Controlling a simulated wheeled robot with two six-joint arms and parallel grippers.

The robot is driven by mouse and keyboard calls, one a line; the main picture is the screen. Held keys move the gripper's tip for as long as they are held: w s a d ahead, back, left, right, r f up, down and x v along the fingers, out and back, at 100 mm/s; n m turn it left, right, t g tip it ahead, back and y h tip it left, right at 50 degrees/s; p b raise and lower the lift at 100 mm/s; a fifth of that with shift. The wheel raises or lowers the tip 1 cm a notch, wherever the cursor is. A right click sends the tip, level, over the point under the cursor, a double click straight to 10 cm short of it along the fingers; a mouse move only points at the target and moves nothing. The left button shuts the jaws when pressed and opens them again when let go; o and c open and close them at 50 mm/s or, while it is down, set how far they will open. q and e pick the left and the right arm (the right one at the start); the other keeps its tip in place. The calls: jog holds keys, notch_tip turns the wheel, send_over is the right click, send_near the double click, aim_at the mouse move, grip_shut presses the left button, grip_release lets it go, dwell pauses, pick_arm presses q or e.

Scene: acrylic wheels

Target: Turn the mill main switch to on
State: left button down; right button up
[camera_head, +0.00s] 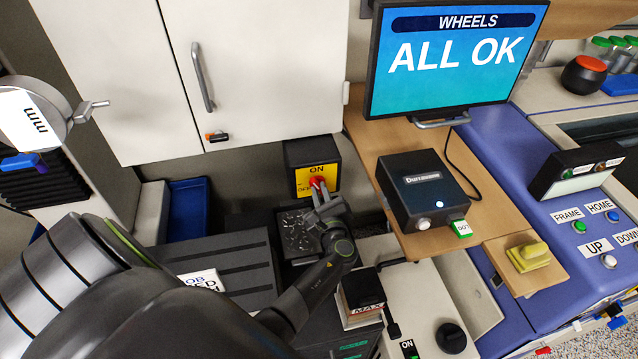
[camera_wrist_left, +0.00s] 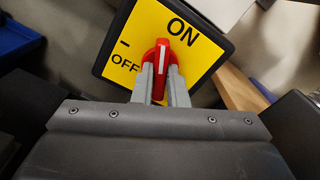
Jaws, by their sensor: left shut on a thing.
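The mill main switch (camera_head: 297,184) is a yellow plate on a dark box, marked ON and OFF, with a red knob (camera_head: 317,183) in its middle. In the left wrist view the plate (camera_wrist_left: 205,62) appears tilted, and the red knob (camera_wrist_left: 167,50) has a white line pointing up, between the OFF side and the ON label and nearer ON. My left gripper (camera_head: 317,190) is shut on the knob, reaching it from below; its two fingers (camera_wrist_left: 160,78) cover the knob's lower part. My right gripper is not in view.
A white cabinet (camera_head: 255,60) hangs above left of the switch. A monitor (camera_head: 450,85) reading ALL OK and a black box (camera_head: 428,185) stand on the wooden board at right. Below my gripper is a dark machine top (camera_head: 235,255). A blue bin (camera_head: 188,205) stands at left.

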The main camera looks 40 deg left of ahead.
pick_arm(q)
jog(key=shift+r+m, duration=0.1)
jog(key=shift+m, duration=0.6)
jog(key=m+p, duration=0.3)
jog(key=m, duration=0.1)
jog(key=shift+r, duration=0.1)
jog(key=c, duration=1.3)
grip_release()
jog(key=shift+f, duration=0.2)
